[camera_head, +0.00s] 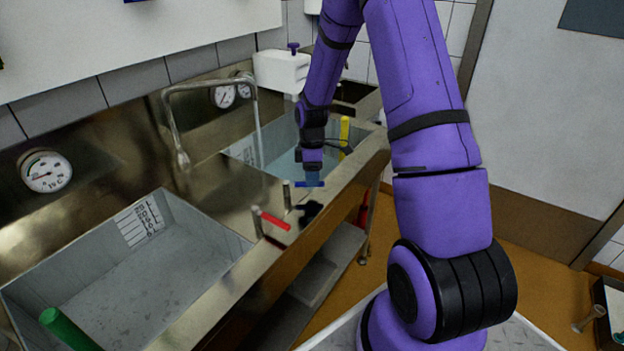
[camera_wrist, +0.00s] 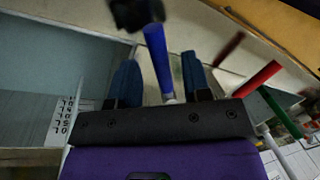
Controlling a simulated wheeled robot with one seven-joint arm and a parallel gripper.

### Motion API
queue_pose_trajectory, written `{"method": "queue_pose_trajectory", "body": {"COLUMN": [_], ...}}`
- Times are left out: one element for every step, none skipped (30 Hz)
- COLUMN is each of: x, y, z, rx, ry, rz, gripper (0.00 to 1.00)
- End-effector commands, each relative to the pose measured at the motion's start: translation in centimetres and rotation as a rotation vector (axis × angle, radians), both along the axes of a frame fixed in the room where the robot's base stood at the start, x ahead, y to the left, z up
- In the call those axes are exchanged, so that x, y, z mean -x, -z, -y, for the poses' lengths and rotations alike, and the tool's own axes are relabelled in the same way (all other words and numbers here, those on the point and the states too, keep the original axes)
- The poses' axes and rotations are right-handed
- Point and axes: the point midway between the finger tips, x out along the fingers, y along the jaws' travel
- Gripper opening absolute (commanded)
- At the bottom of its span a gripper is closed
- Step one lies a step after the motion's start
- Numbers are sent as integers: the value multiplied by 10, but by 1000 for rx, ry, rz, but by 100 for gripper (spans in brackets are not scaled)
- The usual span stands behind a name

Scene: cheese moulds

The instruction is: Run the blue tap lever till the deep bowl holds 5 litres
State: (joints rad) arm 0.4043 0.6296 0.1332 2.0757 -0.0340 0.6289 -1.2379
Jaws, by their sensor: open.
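The blue tap lever (camera_head: 308,184) sits on the front ledge of the steel sink. It also shows in the wrist view (camera_wrist: 157,55), lying between my fingers. My gripper (camera_head: 312,169) is open just above the lever; in the wrist view (camera_wrist: 160,68) its blue fingers stand on either side, with gaps. The near bowl (camera_head: 60,270) has a larger litre scale and looks empty. I cannot tell which bowl is deeper.
A red lever (camera_head: 273,220) stands close to the blue one, to its left. A yellow handle (camera_head: 345,132) rises by the far bowl and a green handle (camera_head: 68,330) by the near one. A round gauge (camera_head: 46,171) is on the back panel. A shelf (camera_head: 325,260) lies below.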

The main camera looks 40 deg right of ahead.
Motion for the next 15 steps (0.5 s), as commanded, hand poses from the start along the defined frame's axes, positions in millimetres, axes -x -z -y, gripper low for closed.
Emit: {"method": "queue_pose_trajectory", "body": {"x": [1,1,1,2,2,2,2,2,2,2,2,2,2,2,2], "y": [4,6,8,9,10,10,11,11,11,11,11,11,11,11,11], "z": [-1,-1,-1,-1,-1,-2,-2,-2,-2,-2,-2,-1,-2,-1,-1], "rx": [-1,0,0,0,0,0,0,0,0,0,0,0,0,0,0], "ry": [0,-1,-1,-1,-1,-1,-1,0,0,0,0,0,0,0,0], "rz": [-1,0,0,0,0,0,0,0,0,0,0,0,0,0,0], "gripper": [44,44,44,44,44,44,44,44,44,44,44,44,44,40,30]}}
